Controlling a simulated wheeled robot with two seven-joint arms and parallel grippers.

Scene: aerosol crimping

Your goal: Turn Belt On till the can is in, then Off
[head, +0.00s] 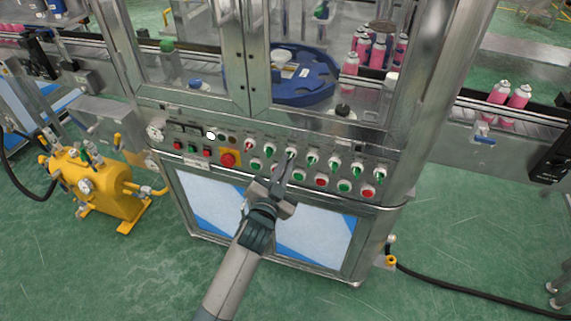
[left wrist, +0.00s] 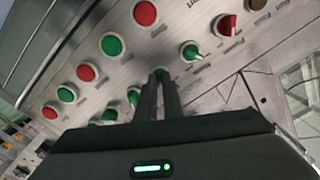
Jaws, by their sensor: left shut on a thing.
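My left gripper (head: 289,158) reaches up from below to the upper row of switches on the machine's control panel (head: 216,148). Its fingers are shut on a green selector switch (head: 291,151), the third from the left in that row. In the left wrist view the narrow fingers (left wrist: 162,82) close around this switch, which is mostly hidden between them. I cannot read its label or its angle. Pink cans (head: 377,54) stand inside the machine behind the blue star wheel (head: 308,88). Two more pink cans (head: 498,93) stand on the right conveyor. My right gripper is out of view.
Other green selectors (head: 334,162) stand close on the right, and a red selector (head: 248,146) to the left. Green and red push buttons (head: 344,187) run below. A yellow pump (head: 95,184) stands on the floor.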

